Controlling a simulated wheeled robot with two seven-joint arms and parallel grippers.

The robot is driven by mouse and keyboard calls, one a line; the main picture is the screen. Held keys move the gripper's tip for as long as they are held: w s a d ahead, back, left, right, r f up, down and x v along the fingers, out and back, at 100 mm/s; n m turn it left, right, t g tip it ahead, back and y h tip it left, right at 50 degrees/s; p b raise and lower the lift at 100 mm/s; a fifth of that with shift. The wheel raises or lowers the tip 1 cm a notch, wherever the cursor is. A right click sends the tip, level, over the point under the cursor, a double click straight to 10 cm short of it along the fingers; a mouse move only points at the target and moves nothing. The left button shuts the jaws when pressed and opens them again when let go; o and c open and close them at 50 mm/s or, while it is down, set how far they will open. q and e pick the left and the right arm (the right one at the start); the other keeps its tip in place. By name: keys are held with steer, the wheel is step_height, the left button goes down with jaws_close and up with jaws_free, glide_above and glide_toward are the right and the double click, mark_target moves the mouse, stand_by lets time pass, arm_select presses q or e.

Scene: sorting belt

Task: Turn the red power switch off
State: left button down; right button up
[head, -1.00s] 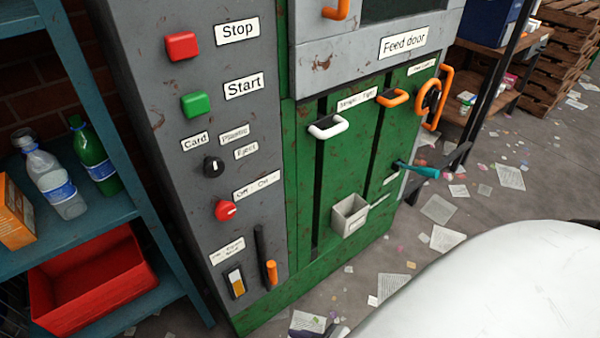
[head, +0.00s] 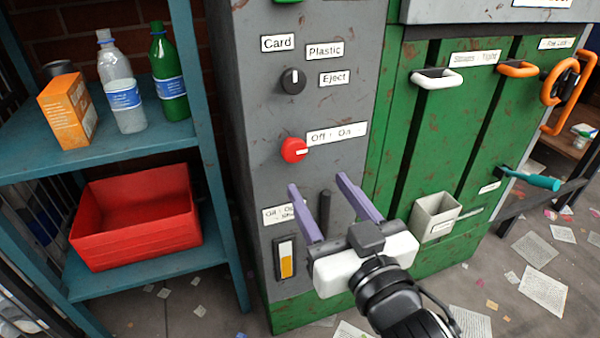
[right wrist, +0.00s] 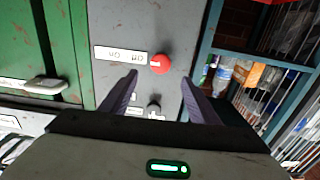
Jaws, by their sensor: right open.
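The red power switch (head: 294,150) is a round red knob with a pale mark on the grey panel (head: 345,95). Its Off / On label (head: 337,134) is just right of it in the head view. The mark points right, toward the label. My right gripper (head: 317,188) is open and empty, its purple fingers just below the knob in the head view, apart from it as far as I can tell. In the right wrist view the red knob (right wrist: 160,64) lies beyond the fingertips (right wrist: 160,74), between them. My left gripper is not in view.
A black selector knob (head: 293,81) sits above the red one. A dark lever (head: 324,210) and gauge (head: 286,258) are below. The green front (head: 395,180) has handles and a small grey bin (head: 434,217). A blue shelf (head: 200,150) with bottles and a red box stands left.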

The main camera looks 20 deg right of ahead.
mark_target(296, 153)
steer(key=w+b, duration=0.2)
steer(key=w, duration=0.3)
steer(key=w+b, duration=0.1)
steer(key=w, duration=0.3)
steer(key=shift+w+a+b, duration=0.2)
steer(key=shift+w+b, duration=0.2)
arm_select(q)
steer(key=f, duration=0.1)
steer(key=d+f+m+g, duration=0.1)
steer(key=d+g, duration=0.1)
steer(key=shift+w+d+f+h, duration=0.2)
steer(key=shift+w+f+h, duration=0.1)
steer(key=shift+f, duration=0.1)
arm_select(e)
steer(key=shift+f, duration=0.1)
steer(key=c, duration=1.1)
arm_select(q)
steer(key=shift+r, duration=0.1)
arm_select(e)
steer(key=shift+o, duration=0.2)
